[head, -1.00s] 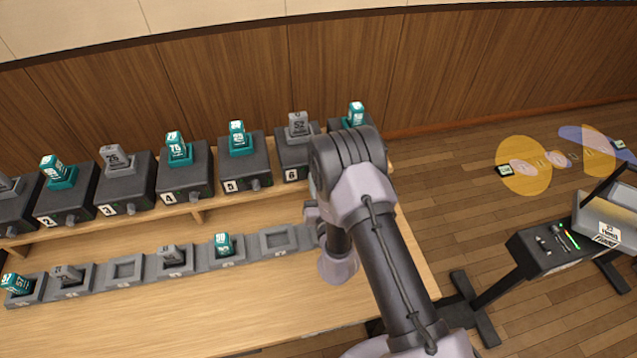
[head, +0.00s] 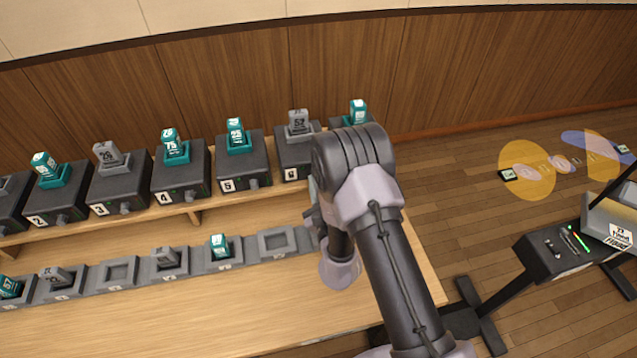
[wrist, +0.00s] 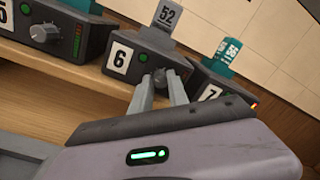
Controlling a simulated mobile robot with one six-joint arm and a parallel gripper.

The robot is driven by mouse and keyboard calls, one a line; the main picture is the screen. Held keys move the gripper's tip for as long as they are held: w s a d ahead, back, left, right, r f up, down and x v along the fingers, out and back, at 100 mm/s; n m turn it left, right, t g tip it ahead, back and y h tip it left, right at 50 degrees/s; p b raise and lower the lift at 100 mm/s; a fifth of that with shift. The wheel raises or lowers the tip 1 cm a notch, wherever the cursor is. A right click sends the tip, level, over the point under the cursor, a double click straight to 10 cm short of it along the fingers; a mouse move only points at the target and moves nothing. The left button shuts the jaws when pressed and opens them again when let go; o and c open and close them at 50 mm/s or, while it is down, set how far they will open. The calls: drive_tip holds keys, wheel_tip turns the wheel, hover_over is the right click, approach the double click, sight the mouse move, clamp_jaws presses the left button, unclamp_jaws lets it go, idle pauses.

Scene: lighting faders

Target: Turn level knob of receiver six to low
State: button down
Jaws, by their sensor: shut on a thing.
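Receiver six (wrist: 148,45) is a dark box with a white "6" label and a grey block marked 52 standing in its top. It also shows in the head view (head: 297,158), partly behind my arm. Its small dark level knob (wrist: 159,75) is on the front face, to the right of the label, beside a green light. My gripper (wrist: 161,83) is shut on the knob, one finger on each side. The knob's pointer is too small to read. In the head view my gripper and the knob are hidden by my arm.
Receiver five (wrist: 55,27) stands to the left and receiver seven (wrist: 213,85) close to the right, with a teal block. A row of grey trays (head: 277,243) lies on the wooden table (head: 230,310) below the shelf. A black stand (head: 555,255) is at the right.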

drive_tip(key=shift+w+r+n, duration=0.1)
drive_tip(key=shift+n, duration=0.5)
drive_tip(key=c, duration=1.3)
unclamp_jaws()
